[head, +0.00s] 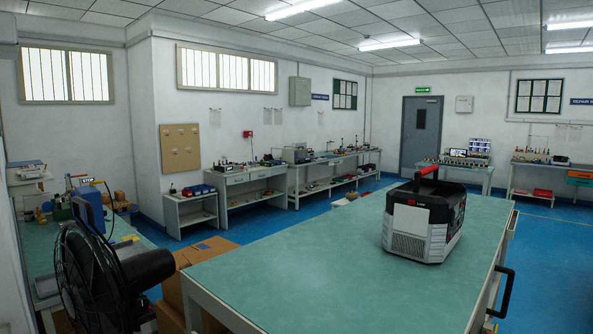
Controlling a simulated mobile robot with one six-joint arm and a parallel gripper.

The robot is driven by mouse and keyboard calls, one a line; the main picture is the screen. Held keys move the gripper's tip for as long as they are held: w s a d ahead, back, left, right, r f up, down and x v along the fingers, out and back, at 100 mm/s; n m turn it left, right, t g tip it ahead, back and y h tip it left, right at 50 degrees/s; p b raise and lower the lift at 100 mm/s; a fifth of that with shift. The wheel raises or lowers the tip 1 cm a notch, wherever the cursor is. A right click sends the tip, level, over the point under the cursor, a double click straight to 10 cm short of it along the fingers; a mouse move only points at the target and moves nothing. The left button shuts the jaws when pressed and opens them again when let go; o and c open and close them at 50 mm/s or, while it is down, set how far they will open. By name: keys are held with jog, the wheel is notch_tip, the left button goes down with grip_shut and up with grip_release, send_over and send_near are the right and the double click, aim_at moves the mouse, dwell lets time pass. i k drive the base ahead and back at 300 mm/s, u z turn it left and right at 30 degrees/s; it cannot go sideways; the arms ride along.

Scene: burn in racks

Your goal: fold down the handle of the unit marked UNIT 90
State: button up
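A grey and black boxy unit (408,228) with red marks stands upright on the green-topped table, right of the middle. Its red and black handle (428,174) stands up above its top. A blank pale panel shows on its front-left face. The lettering on the unit is too small to read, so I cannot tell whether it says UNIT 90. My gripper is not in view.
The green tabletop (300,275) is bare around the unit. A black bar handle (505,292) sticks out from its right side. A black fan (95,275) and cardboard boxes (172,300) stand at the left. Cluttered benches line the walls; blue floor (550,245) is open at the right.

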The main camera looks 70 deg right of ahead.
aim_at(435, 168)
jog(key=i, duration=0.85)
jog(key=z, duration=1.55)
jog(key=k, duration=0.1)
jog(key=z, duration=2.25)
jog(key=k, duration=0.9)
jog(key=u, duration=0.2)
jog(key=i, duration=0.9)
jog(key=z, duration=0.05)
